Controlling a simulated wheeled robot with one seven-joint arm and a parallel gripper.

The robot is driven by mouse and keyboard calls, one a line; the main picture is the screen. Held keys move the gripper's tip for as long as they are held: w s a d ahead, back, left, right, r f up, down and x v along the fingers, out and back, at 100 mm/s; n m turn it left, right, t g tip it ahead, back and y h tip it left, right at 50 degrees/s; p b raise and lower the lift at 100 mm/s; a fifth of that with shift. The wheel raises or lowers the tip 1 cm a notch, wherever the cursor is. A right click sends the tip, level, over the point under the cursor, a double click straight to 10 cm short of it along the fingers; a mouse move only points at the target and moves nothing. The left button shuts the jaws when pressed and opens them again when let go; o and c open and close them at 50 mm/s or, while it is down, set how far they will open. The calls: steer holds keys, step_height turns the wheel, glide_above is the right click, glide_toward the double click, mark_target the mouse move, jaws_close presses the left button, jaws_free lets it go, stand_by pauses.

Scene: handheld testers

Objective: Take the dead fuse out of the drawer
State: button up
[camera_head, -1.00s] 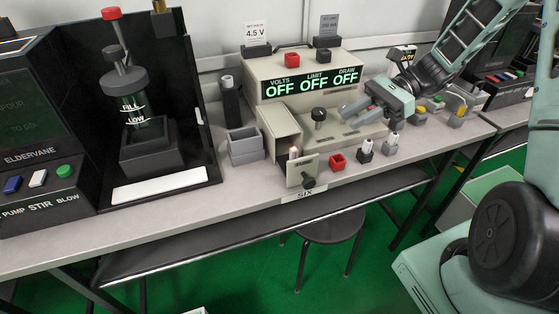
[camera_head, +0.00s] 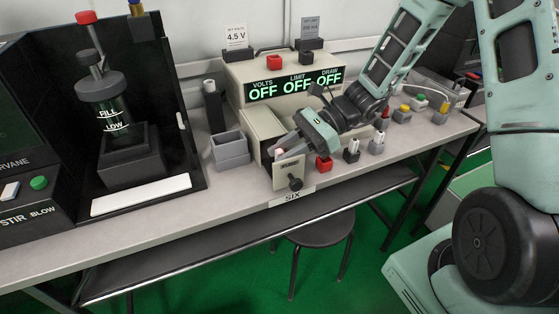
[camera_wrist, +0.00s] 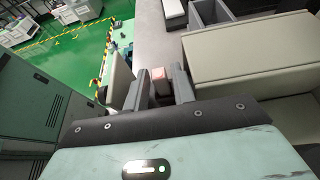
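The fuse, pale with a pinkish-red end, stands in the open drawer of the beige supply unit; its top shows in the head view (camera_head: 279,152) and between my fingers in the wrist view (camera_wrist: 158,75). The drawer front (camera_head: 291,173) with its black knob is pulled out toward the bench edge. My gripper (camera_head: 284,147) is at the drawer, its fingers on either side of the fuse. The fingers (camera_wrist: 159,88) look apart, with slight gaps beside the fuse; contact is not clear. The fuse's lower part is hidden.
A grey open bin (camera_head: 230,148) stands left of the drawer. A red holder (camera_head: 324,164) and small black and grey holders (camera_head: 352,151) stand right of it, below my arm. The unit's display (camera_head: 295,84) reads OFF three times. A black stool (camera_head: 321,231) stands below.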

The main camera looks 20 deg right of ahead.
steer(key=shift+a+f, duration=0.2)
steer(key=shift+a, duration=0.35)
jaws_close()
